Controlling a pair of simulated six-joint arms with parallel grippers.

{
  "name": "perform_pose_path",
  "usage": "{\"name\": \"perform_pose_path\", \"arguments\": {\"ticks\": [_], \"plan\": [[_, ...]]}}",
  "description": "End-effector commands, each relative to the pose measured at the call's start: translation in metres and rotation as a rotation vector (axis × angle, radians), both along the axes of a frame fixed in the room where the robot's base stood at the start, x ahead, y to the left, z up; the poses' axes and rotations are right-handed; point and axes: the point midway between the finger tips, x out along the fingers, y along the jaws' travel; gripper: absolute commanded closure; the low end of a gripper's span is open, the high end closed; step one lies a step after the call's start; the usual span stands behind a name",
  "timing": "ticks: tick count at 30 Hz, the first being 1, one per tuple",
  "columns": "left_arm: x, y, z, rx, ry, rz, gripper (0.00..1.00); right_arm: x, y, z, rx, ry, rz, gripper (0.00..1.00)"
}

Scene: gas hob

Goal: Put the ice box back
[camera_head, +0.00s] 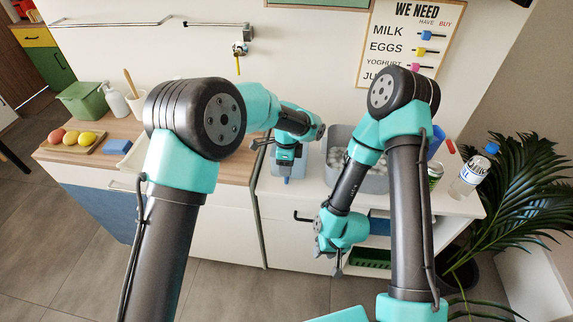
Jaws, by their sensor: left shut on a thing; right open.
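A grey tub (374,184) with white ice-like balls stands on the white counter, partly hidden behind my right arm. It may be the ice box. My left gripper (287,172) is over the counter just left of the tub. It is shut on a small blue thing (287,180) that is mostly hidden. A pale blue surface (300,170) shows around it; I cannot tell whether they are one object. My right gripper (325,250) is lower, open, and in front of the white cabinet, left of its open shelves.
A green can (435,174) and a clear bottle (469,177) stand at the counter's right. The shelves hold a blue box (380,226) and a green one (371,258). A plant (520,210) is at right. A fruit board (72,147) lies at left.

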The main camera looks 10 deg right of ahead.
Motion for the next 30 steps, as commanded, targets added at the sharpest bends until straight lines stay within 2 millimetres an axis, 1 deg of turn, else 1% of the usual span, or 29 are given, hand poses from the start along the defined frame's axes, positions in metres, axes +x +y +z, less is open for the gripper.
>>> {"name": "perform_pose_path", "arguments": {"ticks": [6,11,12,19,26,30], "plan": [[0.0004,0.0,0.0007,-0.002,-0.002,0.001,1.0,0.0,0.0,0.0,0.0,0.0,0.0,0.57],[0.0004,0.0,-0.0029,-0.001,-0.001,0.001,1.0,0.0,0.0,0.0,0.0,0.0,0.0,0.57],[0.0003,0.0,-0.0027,-0.001,-0.001,0.001,0.49,0.0,0.0,0.0,0.0,0.0,0.0,0.57],[0.0003,0.0001,-0.0025,-0.001,-0.001,0.001,0.27,0.0,0.0,0.0,0.0,0.0,0.0,0.57],[0.0002,0.0,-0.0022,-0.001,-0.001,0.001,0.27,0.0,0.0,0.0,0.0,0.0,0.0,0.57],[0.0005,-0.0002,0.0027,-0.002,-0.002,0.001,0.27,0.0,0.0,0.0,0.0,0.0,0.0,0.57]]}}
